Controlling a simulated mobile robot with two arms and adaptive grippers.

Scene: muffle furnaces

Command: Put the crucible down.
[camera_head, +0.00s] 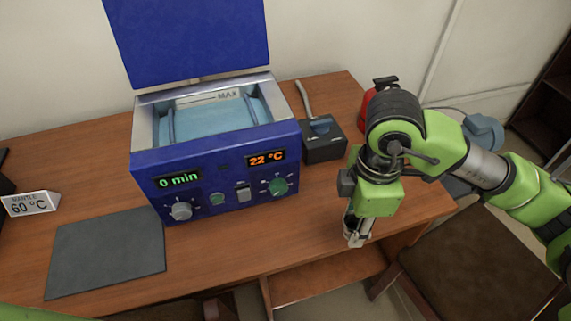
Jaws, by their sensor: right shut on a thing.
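My right gripper (355,238) points down over the right front part of the wooden table, to the right of the blue device. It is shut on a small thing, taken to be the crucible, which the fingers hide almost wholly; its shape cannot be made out. I cannot tell whether it touches the table top. My left gripper is not in view.
A blue water bath (215,178) stands open, showing 0 min and 22 °C. A dark grey mat (108,252) lies clear at the front left, near a "MANTLE 60 °C" sign (30,204). A black box (324,148) stands behind my right gripper. A chair (465,270) is at the right.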

